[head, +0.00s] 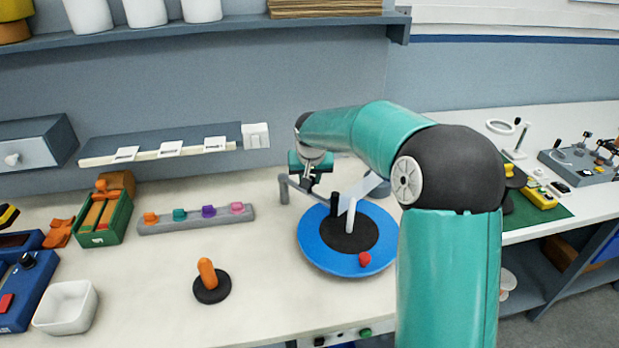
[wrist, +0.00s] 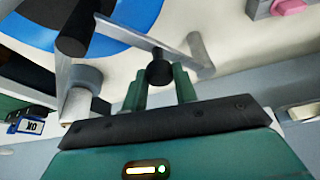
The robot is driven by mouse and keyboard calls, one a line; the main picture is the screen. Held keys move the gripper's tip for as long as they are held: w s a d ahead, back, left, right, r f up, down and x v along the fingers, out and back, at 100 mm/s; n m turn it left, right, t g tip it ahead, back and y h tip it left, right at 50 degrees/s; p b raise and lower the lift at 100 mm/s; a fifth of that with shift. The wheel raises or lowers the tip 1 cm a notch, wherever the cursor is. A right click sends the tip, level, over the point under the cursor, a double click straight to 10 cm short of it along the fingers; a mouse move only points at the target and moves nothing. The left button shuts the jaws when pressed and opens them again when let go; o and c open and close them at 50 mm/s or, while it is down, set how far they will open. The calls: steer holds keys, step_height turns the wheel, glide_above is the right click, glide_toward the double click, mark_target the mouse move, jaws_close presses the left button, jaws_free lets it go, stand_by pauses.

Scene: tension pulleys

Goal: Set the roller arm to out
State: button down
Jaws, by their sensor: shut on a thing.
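The roller arm is a thin grey bar (wrist: 132,35) with a grey upright cylinder (wrist: 198,52) at one end and a black knob (wrist: 159,72) on it. In the head view the bar's grey cylinder (head: 284,189) stands at the left rear edge of the blue disc. My gripper (head: 308,185) reaches down over the bar from behind. In the wrist view the green fingers of my gripper (wrist: 159,88) are shut on the black knob, one on each side. My gripper and arm partly hide the bar in the head view.
The blue disc (head: 313,241) has a black centre, a black post (head: 335,203), a pale post (head: 351,215) and a red knob (head: 365,259). A grey rail (head: 190,222) with coloured knobs lies left. An orange peg (head: 207,274) stands in front. Bench between them is clear.

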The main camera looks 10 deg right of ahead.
steer(key=w+d+n+g+y, duration=0.1)
steer(key=w+d+n+y, duration=0.2)
steer(key=w+n, duration=0.5)
steer(key=shift+w+d+n+y, duration=0.35)
steer(key=shift+d+n, duration=0.5)
steer(key=shift+n, duration=0.45)
steer(key=shift+r, duration=0.15)
steer(key=c, duration=1.1)
jaws_free()
steer(key=v, duration=1.3)
steer(key=shift+r, duration=0.4)
